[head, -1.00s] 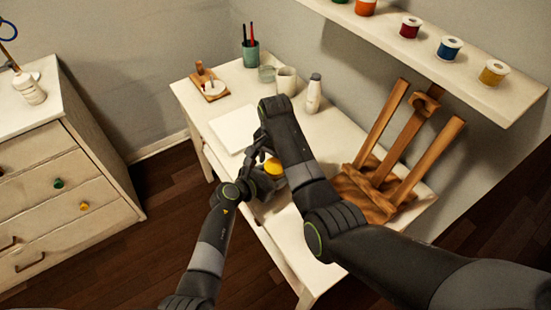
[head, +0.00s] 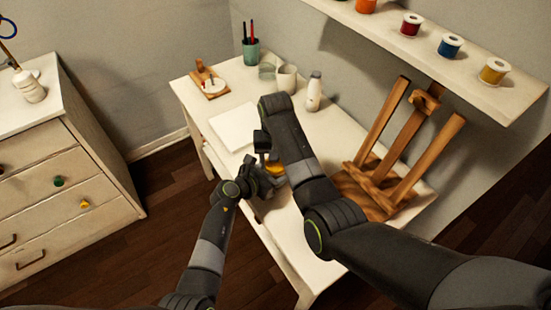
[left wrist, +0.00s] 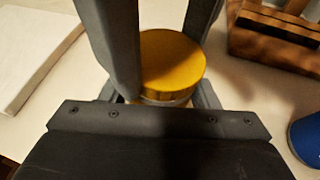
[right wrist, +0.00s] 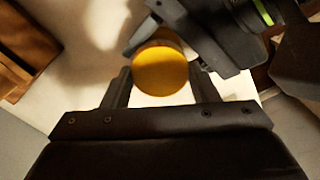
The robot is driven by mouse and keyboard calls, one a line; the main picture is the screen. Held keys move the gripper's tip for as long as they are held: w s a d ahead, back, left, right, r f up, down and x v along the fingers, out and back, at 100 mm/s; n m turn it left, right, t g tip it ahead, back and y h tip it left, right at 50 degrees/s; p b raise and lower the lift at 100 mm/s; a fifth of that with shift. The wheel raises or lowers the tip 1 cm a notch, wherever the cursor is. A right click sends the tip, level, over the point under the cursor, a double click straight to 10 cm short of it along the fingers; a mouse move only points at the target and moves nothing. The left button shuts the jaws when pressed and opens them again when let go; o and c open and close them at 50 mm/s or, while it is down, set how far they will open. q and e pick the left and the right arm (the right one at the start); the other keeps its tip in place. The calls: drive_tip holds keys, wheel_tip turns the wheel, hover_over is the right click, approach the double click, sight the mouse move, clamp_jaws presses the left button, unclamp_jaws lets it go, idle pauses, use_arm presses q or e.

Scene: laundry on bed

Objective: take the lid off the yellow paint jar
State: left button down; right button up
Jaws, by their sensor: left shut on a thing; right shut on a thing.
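The yellow paint jar has a round yellow lid (left wrist: 172,62); a strip of its clear body (left wrist: 165,101) shows just under the lid. The lid also shows in the right wrist view (right wrist: 160,68) and, partly covered, in the head view (head: 293,173). My left gripper (head: 270,177) is shut on the jar's body from the side, low down. My right gripper (right wrist: 160,75) is shut on the lid, its fingers on both sides. The lid appears to sit on the jar; most of the jar body is hidden by the grippers.
The jar is over the white table (head: 345,135). A wooden easel (head: 385,165) stands to the right. A white pad (head: 235,125), a mug (head: 287,78), a bottle (head: 314,92) and a pen cup (head: 251,52) lie farther back. A shelf (head: 400,48) overhangs at upper right.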

drive_tip(key=shift+d+n, duration=0.1)
drive_tip(key=shift+n, duration=1.3)
drive_tip(key=o, duration=1.1)
use_arm(q)
drive_tip(key=shift+d, duration=0.1)
use_arm(e)
drive_tip(key=shift+a, duration=0.2)
drive_tip(key=shift+r, duration=0.1)
